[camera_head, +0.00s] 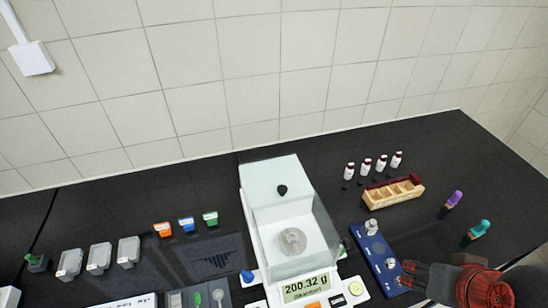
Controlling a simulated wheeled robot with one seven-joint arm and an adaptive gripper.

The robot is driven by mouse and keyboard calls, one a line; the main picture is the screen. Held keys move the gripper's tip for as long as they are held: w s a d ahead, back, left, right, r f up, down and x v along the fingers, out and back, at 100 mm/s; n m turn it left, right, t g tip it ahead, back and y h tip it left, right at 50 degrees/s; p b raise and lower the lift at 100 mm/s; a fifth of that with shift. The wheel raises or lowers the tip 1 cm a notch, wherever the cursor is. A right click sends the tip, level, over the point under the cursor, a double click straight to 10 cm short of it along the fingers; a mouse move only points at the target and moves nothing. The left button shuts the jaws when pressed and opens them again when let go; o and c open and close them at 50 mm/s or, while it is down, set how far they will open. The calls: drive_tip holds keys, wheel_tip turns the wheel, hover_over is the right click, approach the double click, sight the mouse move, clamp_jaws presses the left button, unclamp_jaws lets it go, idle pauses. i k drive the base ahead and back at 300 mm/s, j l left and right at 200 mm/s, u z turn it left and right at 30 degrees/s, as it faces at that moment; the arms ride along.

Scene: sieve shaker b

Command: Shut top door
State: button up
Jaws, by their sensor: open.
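The balance (332,266) stands at the centre of the bench, with a clear draft shield and a display reading 200.32 g. Its top door (265,175) is a pale panel with a black knob (282,190). The panel appears slid to the back, with the front part of the top open. The round pan (292,241) shows inside; whether something lies on it is hard to tell. My gripper (404,274) is at the lower right, open and empty, apart from the door and right of the balance. It overlaps the right end of a blue plate in the picture.
The blue plate (374,257) with metal pieces lies right of the balance. A wooden rack (394,195) and several small bottles (366,166) stand behind it. Purple (454,199) and teal (479,230) handled tools are at the far right. Grey containers (99,257) and coloured boxes (186,223) stand left.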

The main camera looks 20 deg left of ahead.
sight(282, 190)
drive_tip(key=u, duration=1.15)
